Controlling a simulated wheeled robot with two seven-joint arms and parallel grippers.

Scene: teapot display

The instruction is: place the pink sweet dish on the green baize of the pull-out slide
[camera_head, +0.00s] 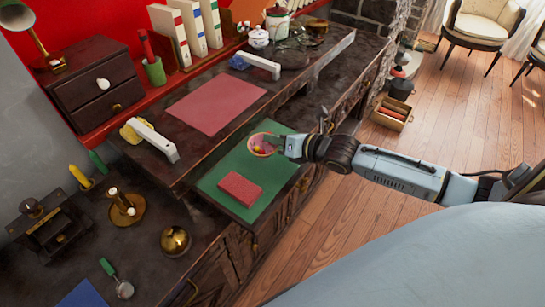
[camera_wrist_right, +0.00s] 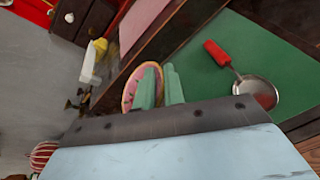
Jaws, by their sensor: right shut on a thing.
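The pink sweet dish (camera_head: 258,148) is a small round bowl with colored sweets in it. My right gripper (camera_head: 281,145) is shut on the dish's right side in the head view. The dish also shows in the right wrist view (camera_wrist_right: 130,94), next to the pale green fingers (camera_wrist_right: 163,86). The dish appears over the far part of the green baize (camera_head: 215,178) of the pull-out slide. I cannot tell whether it touches the baize. The baize also fills the upper right of the wrist view (camera_wrist_right: 200,80). My left gripper is not in view.
A red block (camera_head: 240,188) lies on the nearer baize. In the wrist view a red-handled metal utensil (camera_wrist_right: 216,52) lies on it. The higher counter with a pink mat (camera_head: 216,104) and white handle-like bar (camera_head: 153,140) borders the slide. Bare baize lies left of the block.

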